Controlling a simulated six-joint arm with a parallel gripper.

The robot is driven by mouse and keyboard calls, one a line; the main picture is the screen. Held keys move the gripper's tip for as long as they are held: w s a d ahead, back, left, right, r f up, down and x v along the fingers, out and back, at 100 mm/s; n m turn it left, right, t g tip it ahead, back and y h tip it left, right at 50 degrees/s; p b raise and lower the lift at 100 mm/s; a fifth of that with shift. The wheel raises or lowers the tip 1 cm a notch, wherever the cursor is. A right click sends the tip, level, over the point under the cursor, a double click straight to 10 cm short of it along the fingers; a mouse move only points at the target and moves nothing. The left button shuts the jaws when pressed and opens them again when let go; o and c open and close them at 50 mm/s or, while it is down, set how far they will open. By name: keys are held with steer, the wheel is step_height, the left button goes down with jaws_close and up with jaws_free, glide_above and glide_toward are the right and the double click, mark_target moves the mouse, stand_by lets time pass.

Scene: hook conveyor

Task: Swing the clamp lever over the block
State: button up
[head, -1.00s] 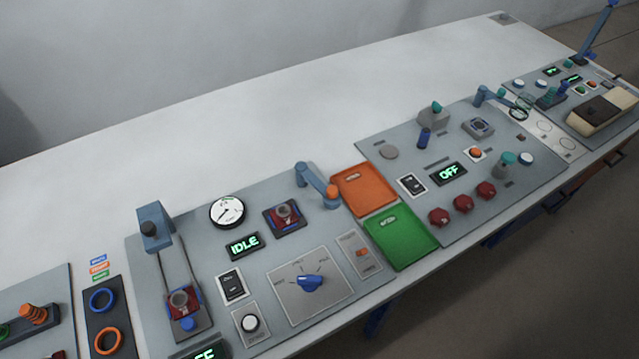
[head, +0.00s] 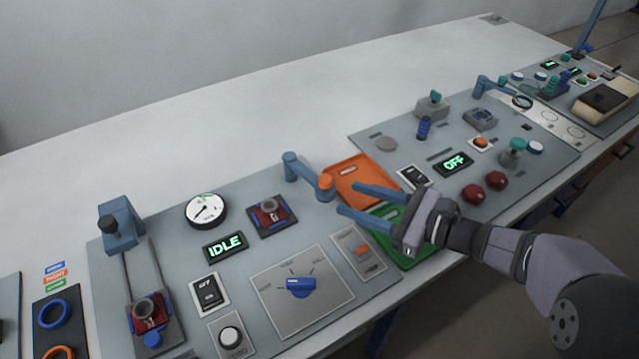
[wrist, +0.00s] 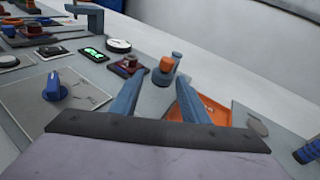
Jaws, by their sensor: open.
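The clamp lever is a blue arm (head: 307,173) on a round post, with an orange knob (head: 325,183) at its free end. It points away from the block toward the orange tray. The block (head: 269,213) is dark red with a grey ring on top and sits in a dark square fixture left of the lever. My gripper (head: 344,199) is open and empty, its blue fingers just right of the orange knob and apart from it. In the wrist view the knob (wrist: 166,64) lies ahead, beyond and between the open fingertips, with the block (wrist: 129,66) to its left.
An orange tray (head: 343,170) and a green tray (head: 424,257) lie under and beside my gripper. A round gauge (head: 206,211), an IDLE display (head: 225,246) and a blue selector knob (head: 301,287) stand on the panel. The white table behind is clear.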

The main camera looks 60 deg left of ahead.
mark_target(320, 177)
steer(key=a, duration=0.1)
steer(key=s+a+m+y, duration=0.1)
steer(key=a, duration=0.1)
steer(key=a+y+b, duration=0.1)
steer(key=a, duration=0.1)
steer(key=shift+s+r+m+g, duration=0.2)
steer(key=shift+s+m+g, duration=0.1)
steer(key=shift+m, duration=0.1)
steer(key=shift+p+x, duration=0.75)
steer(key=shift+x, duration=2.9)
jaws_close()
